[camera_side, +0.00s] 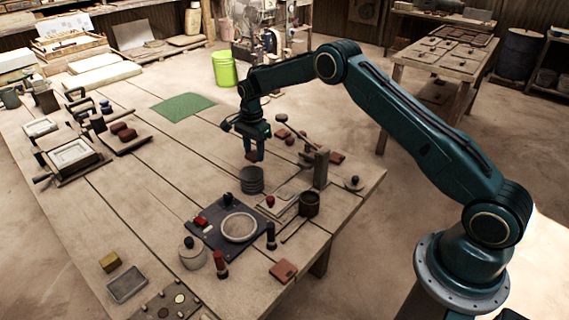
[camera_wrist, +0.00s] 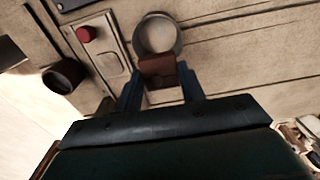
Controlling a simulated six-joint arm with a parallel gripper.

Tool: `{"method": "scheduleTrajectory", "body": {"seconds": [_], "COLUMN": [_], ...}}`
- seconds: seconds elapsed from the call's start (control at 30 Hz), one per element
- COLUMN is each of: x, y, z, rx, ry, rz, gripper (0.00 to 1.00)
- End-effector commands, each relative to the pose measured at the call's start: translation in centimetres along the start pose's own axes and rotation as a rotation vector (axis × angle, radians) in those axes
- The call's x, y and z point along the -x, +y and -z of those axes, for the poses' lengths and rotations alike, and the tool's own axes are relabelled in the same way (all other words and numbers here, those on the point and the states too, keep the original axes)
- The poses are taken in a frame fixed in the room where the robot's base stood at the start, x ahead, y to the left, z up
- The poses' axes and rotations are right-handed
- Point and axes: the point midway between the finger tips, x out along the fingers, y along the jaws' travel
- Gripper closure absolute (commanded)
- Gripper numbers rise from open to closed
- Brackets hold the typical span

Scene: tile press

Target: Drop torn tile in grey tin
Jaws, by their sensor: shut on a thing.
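My gripper (camera_side: 255,146) is shut on a red-brown tile (camera_side: 254,156), held above the table. In the wrist view, the tile (camera_wrist: 166,70) sits between the two fingers, and a dark notch or mark shows on its lower part. The grey tin (camera_side: 252,181) is a round ribbed can standing on the table, just below and slightly in front of the tile in the side view. In the wrist view, the open top of the tin (camera_wrist: 158,34) shows right beyond the tile's far edge. The tin's inside looks empty from here.
A wooden press frame (camera_side: 320,168) and a dark brown cup (camera_side: 309,204) stand right of the tin. A dark blue board (camera_side: 206,227) with a pale round dish (camera_side: 239,227) lies in front. Loose tiles (camera_side: 284,270) lie about. The table left of the tin is clear.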

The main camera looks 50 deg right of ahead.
Motion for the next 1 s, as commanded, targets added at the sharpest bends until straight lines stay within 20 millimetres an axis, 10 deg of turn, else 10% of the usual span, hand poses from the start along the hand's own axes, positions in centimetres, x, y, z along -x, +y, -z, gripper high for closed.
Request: {"method": "scheduleTrajectory", "body": {"seconds": [0.17,0.2,0.33,1.0], "x": [0.0,0.0,0.0,2.5], "y": [0.0,0.0,0.0,-0.1], "z": [0.0,0.0,0.0,0.0], "rx": [0.0,0.0,0.0,0.0], "ry": [0.0,0.0,0.0,0.0], "rz": [0.0,0.0,0.0,0.003], "gripper": [0.83,0.59,0.35,0.35]}}
